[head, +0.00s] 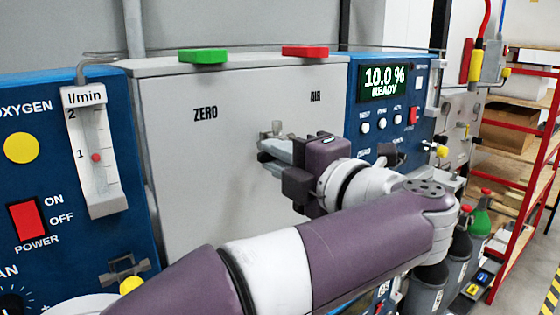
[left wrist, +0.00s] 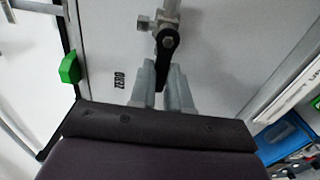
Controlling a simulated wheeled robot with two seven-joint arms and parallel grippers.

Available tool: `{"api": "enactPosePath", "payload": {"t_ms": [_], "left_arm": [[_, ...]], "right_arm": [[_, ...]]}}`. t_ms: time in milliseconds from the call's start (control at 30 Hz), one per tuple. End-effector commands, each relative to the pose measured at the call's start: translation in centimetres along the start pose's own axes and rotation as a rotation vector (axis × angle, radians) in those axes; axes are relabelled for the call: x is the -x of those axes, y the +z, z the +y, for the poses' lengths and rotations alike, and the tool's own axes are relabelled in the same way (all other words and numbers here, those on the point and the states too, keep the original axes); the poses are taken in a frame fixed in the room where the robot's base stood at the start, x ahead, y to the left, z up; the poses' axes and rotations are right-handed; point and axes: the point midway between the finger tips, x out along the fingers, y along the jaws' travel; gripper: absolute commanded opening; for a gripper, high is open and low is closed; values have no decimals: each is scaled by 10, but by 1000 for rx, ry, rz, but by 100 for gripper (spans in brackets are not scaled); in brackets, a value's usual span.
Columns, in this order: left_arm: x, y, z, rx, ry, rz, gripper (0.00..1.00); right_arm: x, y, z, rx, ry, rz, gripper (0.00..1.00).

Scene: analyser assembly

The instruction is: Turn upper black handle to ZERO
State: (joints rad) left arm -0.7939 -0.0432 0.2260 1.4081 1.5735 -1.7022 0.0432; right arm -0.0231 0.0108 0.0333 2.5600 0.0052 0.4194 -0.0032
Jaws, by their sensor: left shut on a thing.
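The upper black handle (left wrist: 168,50) shows in the left wrist view, fixed at a silver valve fitting (left wrist: 166,18). Its free end lies between the two grey fingers of my left gripper (left wrist: 162,82), which are shut on it. The ZERO label (head: 205,113) is to the left on the panel and the AIR label (head: 316,97) to the right. My right gripper is not in view.
A green block (head: 203,56) and a red block (head: 305,51) sit on the panel's top edge. A blue oxygen unit with a flow meter (head: 95,150) stands left. A blue unit with a display reading 10.0 % READY (head: 384,82) stands right. Red shelving (head: 520,130) is farther right.

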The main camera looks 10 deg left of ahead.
Motion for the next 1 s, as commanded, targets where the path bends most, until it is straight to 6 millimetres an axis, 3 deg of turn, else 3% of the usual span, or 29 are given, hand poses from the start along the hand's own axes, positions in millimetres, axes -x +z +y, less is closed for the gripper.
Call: {"api": "enactPosePath", "payload": {"t_ms": [600, 633, 700, 1000], "left_arm": [[0, 0, 3, -37, 2, 0, 0], [0, 0, 3, -37, 2, 0, 27], [0, 0, 3, -37, 2, 0, 43], [-1, 0, 2, -38, 1, 0, 43]], "right_arm": [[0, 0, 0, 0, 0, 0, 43], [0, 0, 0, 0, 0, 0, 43], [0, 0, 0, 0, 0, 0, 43], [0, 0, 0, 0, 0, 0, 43]]}}
